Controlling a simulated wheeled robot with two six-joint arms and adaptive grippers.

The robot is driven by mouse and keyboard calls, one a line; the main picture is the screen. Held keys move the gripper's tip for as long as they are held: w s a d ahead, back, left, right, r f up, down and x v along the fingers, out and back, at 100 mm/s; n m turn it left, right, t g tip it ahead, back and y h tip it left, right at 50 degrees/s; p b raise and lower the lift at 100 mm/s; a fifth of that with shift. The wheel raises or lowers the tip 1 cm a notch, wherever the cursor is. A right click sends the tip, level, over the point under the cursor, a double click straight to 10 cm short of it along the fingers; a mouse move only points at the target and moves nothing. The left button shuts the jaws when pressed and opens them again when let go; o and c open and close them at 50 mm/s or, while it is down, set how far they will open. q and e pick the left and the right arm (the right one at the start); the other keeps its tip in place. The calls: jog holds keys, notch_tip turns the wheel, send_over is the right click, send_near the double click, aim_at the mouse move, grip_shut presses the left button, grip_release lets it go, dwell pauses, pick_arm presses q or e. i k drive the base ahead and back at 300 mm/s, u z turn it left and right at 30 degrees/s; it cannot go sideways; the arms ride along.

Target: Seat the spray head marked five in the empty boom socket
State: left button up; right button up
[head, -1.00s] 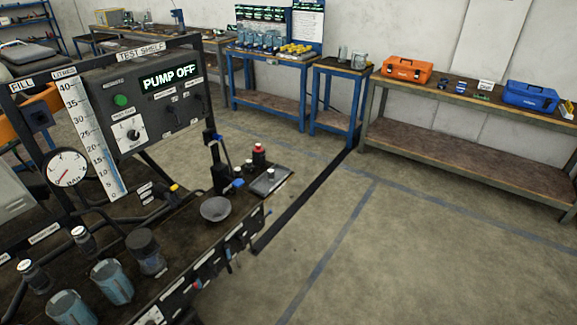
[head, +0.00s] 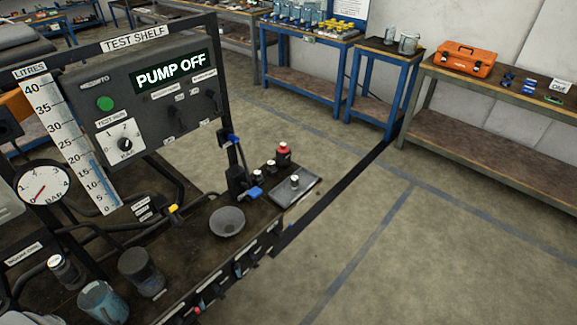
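No spray drone, boom or boom socket can be made out in the head view. No spray head with a readable five shows. On the test shelf's bench, a grey tray (head: 311,186) holds a small dark part with a pale top (head: 295,181). Small dark containers with pale lids (head: 271,166) stand beside the tray, and a red-topped container (head: 284,151) stands behind it. I cannot tell whether any of these is a spray head. Neither of my grippers is in view.
The test shelf panel (head: 150,90) reads PUMP OFF and stands at the left. A grey bowl (head: 227,222) and jars (head: 139,268) sit on its bench. A workbench with an orange toolbox (head: 465,60) stands at the back right. The floor (head: 440,245) on the right is clear.

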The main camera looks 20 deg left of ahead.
aim_at(257, 176)
jog(key=u, duration=0.15)
jog(key=i, duration=0.9)
jog(key=u, duration=1.15)
jog(key=i, duration=0.55)
jog(key=u, duration=0.7)
